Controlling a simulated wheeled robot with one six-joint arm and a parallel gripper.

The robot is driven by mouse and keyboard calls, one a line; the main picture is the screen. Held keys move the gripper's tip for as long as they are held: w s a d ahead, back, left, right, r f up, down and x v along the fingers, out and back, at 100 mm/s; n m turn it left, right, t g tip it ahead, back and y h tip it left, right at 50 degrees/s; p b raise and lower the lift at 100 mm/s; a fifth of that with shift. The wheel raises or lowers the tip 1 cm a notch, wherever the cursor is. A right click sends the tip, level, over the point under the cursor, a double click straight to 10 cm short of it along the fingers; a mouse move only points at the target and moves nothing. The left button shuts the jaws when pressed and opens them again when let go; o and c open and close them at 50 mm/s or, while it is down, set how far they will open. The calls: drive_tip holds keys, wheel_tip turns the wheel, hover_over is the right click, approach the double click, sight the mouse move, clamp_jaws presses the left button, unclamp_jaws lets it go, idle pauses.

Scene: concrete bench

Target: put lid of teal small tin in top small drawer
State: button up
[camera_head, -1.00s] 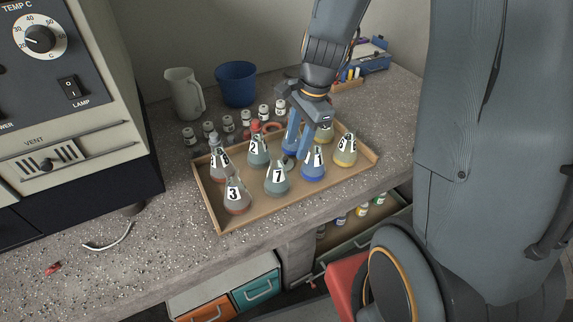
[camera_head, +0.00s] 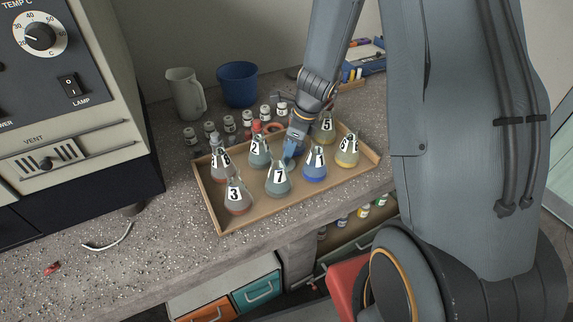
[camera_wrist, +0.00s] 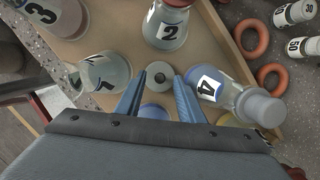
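A small round grey-teal lid with a central knob, seemingly the small tin's (camera_wrist: 160,77), shows in the wrist view between and just beyond my fingertips. The tin's body is hidden beneath it. My gripper (camera_wrist: 160,88) is open, with one finger on each side of the lid. In the head view my gripper (camera_head: 290,150) points down into the wooden tray, behind flask 7, and largely hides the tin. Below the bench are an orange drawer (camera_head: 207,311) and a teal drawer (camera_head: 257,291), both shut. I cannot tell which drawer is the top small one.
Numbered flasks crowd the tray (camera_head: 218,212): flask 7 (camera_head: 278,180), flask 2 (camera_head: 259,152) and a blue flask (camera_head: 314,167) stand close to my gripper. Small white-labelled bottles, a blue bucket (camera_head: 237,84) and a jug (camera_head: 185,93) are behind. A drawer with vials (camera_head: 352,243) stands open.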

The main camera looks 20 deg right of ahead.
drive_tip(key=shift+w+a+f, duration=0.1)
drive_tip(key=shift+a+f, duration=0.05)
drive_tip(key=shift+f, duration=0.5)
clamp_jaws()
